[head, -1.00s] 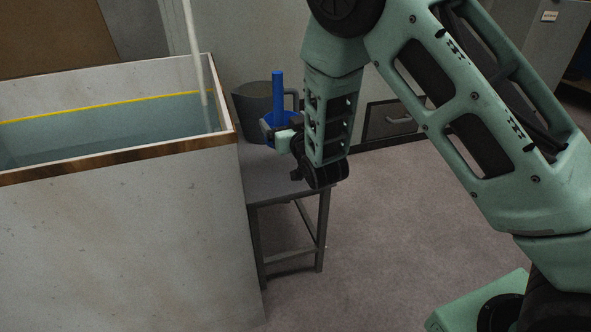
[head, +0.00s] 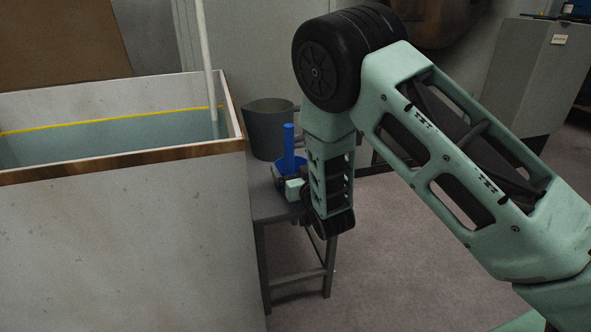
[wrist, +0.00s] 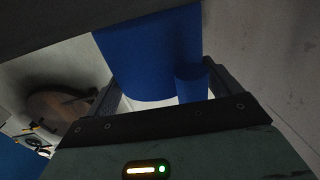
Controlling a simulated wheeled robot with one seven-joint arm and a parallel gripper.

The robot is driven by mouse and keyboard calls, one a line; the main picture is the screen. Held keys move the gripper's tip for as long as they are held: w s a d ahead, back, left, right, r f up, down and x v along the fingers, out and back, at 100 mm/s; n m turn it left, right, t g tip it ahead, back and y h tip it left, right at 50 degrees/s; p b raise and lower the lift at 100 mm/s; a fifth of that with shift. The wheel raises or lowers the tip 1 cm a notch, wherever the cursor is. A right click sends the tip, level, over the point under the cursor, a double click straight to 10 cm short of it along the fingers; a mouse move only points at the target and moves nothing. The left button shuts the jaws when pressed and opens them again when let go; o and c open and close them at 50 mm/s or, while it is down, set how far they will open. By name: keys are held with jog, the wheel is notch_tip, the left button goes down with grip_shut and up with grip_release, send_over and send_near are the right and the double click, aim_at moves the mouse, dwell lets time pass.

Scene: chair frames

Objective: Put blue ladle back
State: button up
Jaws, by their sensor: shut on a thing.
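The blue ladle (head: 289,140) has its handle pointing up and its bowl low, over the small grey table (head: 262,203) beside the tank. My gripper (head: 285,182) is shut on it near the bowl. I cannot tell whether the bowl touches the tabletop. In the wrist view the blue ladle (wrist: 150,55) fills the space between the two fingers of my gripper (wrist: 165,85). My arm hides the right part of the table.
A large pale tank (head: 120,255) with a brown rim and bluish water stands at left. A pale rod (head: 206,60) rises from it. A dark grey jug (head: 268,130) stands behind the ladle. Open floor (head: 400,280) lies to the right.

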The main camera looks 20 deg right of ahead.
jog(key=o, duration=0.9)
jog(key=shift+r, duration=0.1)
jog(key=s+p, duration=0.1)
jog(key=s, duration=0.3)
jog(key=s+p, duration=0.1)
jog(key=s, duration=0.3)
jog(key=s+d+p, duration=0.1)
jog(key=s, duration=0.3)
